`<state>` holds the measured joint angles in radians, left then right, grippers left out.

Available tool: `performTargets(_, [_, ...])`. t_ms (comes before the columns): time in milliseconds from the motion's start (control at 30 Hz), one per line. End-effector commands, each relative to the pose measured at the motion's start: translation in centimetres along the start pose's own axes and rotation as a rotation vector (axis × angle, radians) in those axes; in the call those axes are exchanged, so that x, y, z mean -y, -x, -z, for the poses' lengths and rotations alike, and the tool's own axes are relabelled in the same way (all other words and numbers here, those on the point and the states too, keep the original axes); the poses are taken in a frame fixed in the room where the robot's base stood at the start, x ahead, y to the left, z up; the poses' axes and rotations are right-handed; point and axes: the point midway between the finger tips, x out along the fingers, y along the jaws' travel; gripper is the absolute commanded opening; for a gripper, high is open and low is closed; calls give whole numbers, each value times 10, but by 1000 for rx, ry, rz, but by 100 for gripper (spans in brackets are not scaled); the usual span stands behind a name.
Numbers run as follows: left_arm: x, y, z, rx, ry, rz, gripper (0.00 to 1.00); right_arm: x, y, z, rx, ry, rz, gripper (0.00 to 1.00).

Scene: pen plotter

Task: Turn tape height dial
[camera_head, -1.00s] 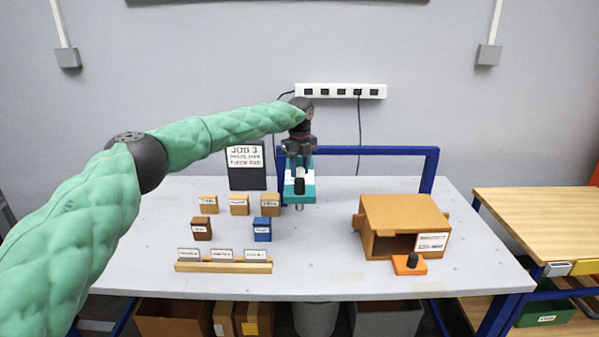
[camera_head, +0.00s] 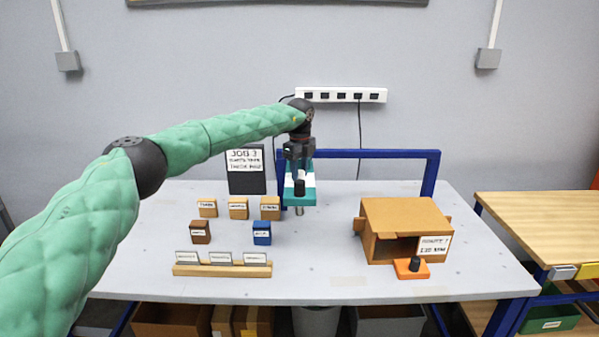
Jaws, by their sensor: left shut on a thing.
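My left gripper (camera_head: 299,166) is shut on a teal block (camera_head: 308,195) with a black knob on its front and a metal tip below. It holds the block above the table, in front of the blue frame. An orange base (camera_head: 411,273) with a black knob (camera_head: 415,263) sits at the table's front right, before the open cardboard box (camera_head: 405,215). I cannot tell for sure which knob is the tape height dial. The box bears a white label (camera_head: 434,244), too small to read surely. My right gripper is not in view.
A blue bar frame (camera_head: 400,154) stands at the back. A black "JOB 3" board (camera_head: 246,183) stands left of it. Several small labelled blocks and a wooden card rail (camera_head: 222,270) occupy the table's left. The table (camera_head: 335,250) is bare between these and the box.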

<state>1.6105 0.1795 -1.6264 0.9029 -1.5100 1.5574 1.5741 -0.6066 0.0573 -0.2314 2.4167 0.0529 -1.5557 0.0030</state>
Motion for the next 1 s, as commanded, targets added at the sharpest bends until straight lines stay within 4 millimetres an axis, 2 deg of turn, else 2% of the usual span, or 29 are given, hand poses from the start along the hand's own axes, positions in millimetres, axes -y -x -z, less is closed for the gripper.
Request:
performTargets(200, [0, 1, 0, 0, -1, 2, 9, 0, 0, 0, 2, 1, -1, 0])
performTargets(233, [0, 1, 0, 0, -1, 2, 36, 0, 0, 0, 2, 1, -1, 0])
performTargets(333, [0, 1, 0, 0, -1, 2, 54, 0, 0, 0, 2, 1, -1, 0])
performTargets(667, [0, 3, 0, 1, -1, 1, 54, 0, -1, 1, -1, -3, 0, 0])
performTargets(767, [1, 10, 0, 1, -1, 2, 54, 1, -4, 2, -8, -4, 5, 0])
performTargets(1000, [1, 47, 0, 0, -1, 2, 54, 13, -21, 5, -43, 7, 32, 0])
